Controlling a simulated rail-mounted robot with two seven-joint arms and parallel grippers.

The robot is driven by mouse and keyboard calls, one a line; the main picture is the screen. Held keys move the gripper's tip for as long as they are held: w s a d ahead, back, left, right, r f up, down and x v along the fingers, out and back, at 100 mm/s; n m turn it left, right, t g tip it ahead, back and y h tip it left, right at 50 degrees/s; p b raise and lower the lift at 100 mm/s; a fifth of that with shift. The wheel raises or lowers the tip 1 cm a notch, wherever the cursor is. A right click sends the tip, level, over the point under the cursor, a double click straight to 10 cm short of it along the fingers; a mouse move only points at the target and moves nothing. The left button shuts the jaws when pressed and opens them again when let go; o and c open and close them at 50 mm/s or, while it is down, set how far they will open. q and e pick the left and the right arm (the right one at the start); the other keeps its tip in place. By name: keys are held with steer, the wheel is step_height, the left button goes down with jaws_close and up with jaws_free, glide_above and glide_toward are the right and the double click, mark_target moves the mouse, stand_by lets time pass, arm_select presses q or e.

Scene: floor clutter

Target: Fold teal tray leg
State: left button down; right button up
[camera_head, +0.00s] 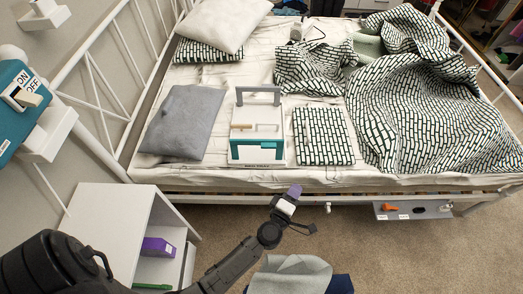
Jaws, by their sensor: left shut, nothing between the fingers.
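The tray (243,149), white with a teal front panel, sits on the bed near its front edge, with a label below it. A grey U-shaped leg (258,89) stands up at the back of the tray. A tan bar (255,127) lies across the tray's middle. My left gripper (292,191) is shut and empty, in front of the bed's front rail, below and to the right of the tray and apart from it. Its tip looks purple and white. My right gripper is not in view.
A folded patterned cloth (323,136) lies right of the tray, and a grey cushion (176,122) lies left. A rumpled patterned blanket (430,110) covers the bed's right side. A white shelf unit (117,220) stands at lower left. Folded clothes (290,276) lie on the carpet.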

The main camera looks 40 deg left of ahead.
arm_select(q)
steer(key=s+a+f+n+g+y, duration=0.2)
steer(key=s+a+n+g+y, duration=0.25)
steer(key=a+n+y, duration=0.3)
steer(key=b+x, duration=0.3)
steer(key=x, duration=1.1)
steer(key=shift+a+g, duration=0.25)
steer(key=shift+g, duration=0.1)
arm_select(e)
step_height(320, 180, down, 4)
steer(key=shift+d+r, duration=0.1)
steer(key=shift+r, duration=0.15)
arm_select(q)
steer(key=shift+y, duration=0.25)
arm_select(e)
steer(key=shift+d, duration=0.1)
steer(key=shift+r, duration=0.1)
